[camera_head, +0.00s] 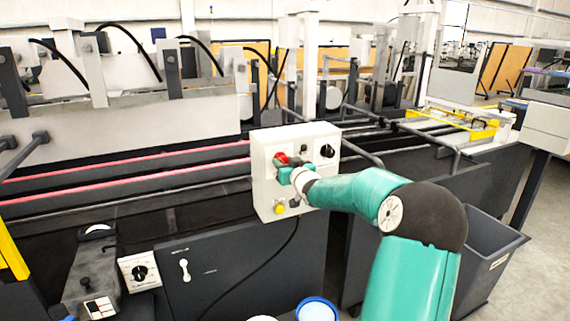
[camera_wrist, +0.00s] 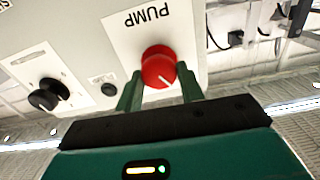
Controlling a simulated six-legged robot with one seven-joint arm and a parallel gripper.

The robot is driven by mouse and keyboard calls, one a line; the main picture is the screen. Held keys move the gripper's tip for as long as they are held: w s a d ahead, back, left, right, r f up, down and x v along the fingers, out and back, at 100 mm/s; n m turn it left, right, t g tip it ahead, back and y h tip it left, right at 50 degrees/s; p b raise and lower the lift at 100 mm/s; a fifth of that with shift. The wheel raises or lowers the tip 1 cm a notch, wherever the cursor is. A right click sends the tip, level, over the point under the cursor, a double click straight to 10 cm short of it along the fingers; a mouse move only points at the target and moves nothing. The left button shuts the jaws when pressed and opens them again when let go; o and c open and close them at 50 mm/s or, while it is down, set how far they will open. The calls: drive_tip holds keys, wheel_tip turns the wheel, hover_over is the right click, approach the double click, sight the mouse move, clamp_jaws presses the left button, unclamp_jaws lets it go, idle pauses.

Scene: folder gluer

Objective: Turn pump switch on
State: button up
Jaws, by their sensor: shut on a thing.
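The pump switch is a red round knob (camera_wrist: 159,68) with a white pointer line, on a white plate lettered PUMP (camera_wrist: 147,16) in the wrist view, which sees it upside down. In the head view the red knob (camera_head: 281,159) shows at the upper left of a cream control box (camera_head: 265,190). My gripper (camera_wrist: 158,92) has one green finger on each side of the knob and is shut on it. In the head view my gripper (camera_head: 290,172) reaches the box from the right and hides part of its face.
A black knob (camera_head: 327,151) sits at the box's upper right and a yellow button (camera_head: 279,209) at its lower left. A black cable (camera_head: 270,262) hangs below the box. Rails with red strips (camera_head: 120,165) run behind it. A dark bin (camera_head: 490,255) stands at the right.

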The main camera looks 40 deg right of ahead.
drive_tip(key=m, duration=0.6)
drive_tip(key=shift+s+d+m, duration=0.1)
drive_tip(key=shift+d+m, duration=0.05)
drive_tip(key=shift+m, duration=0.15)
drive_tip(key=m, duration=0.3)
drive_tip(key=shift+f+m, duration=0.15)
drive_tip(key=shift+m, duration=1.85)
drive_tip(key=o, duration=1)
drive_tip(key=shift+c, duration=0.2)
drive_tip(key=shift+s, duration=0.1)
drive_tip(key=v, duration=1.3)
drive_tip(key=shift+s, duration=0.25)
